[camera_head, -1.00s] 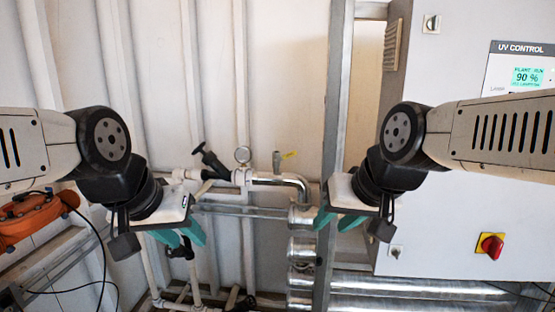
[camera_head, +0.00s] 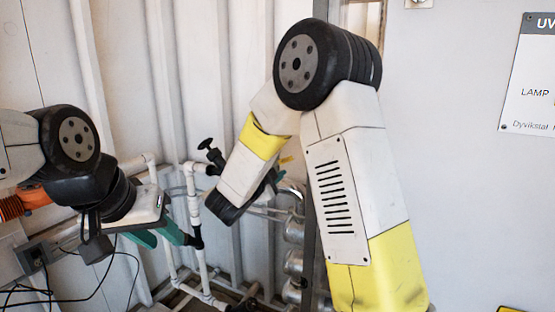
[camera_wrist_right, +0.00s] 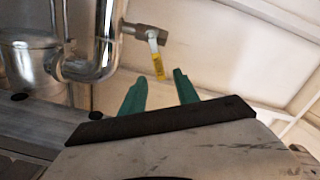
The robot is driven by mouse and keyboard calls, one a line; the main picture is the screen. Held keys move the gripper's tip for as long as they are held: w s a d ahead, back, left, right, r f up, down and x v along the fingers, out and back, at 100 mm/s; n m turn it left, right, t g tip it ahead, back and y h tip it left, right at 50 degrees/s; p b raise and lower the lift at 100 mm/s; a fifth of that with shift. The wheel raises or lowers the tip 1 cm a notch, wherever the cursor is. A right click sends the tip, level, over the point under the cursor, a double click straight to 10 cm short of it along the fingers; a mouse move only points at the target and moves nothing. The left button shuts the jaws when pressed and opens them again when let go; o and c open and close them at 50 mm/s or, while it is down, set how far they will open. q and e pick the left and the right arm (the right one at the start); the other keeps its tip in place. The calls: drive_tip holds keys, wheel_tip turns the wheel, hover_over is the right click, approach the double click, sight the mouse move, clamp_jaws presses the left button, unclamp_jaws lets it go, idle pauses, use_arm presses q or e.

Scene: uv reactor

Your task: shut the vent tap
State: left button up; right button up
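The vent tap looks to be the small brass valve with a yellow lever (camera_wrist_right: 156,58) on the shiny pipe bend in the right wrist view. Its lever sticks out from the valve body toward my right gripper (camera_wrist_right: 160,80). That gripper is open and empty, and the lever's end appears between its teal fingertips in the picture; I cannot tell how far beyond them it is. In the head view my right arm mostly hides the tap; only a bit of yellow (camera_head: 287,160) shows beside it. My left gripper (camera_head: 166,241) is open and empty at the left, away from the tap.
A black-handled valve (camera_head: 211,151) sits on white pipes (camera_head: 193,200) left of my right arm. Steel pipes (camera_head: 293,262) run below the tap. A grey control cabinet (camera_head: 450,150) stands at the right. Black cables (camera_head: 95,290) hang at the lower left.

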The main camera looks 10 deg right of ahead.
sight(287, 160)
drive_tip(key=shift+h, duration=0.3)
drive_tip(key=x, duration=0.7)
drive_tip(key=shift+w+d+f, duration=0.1)
drive_tip(key=shift+w+d, duration=0.15)
drive_tip(key=shift+c, duration=0.5)
clamp_jaws()
idle(0.5)
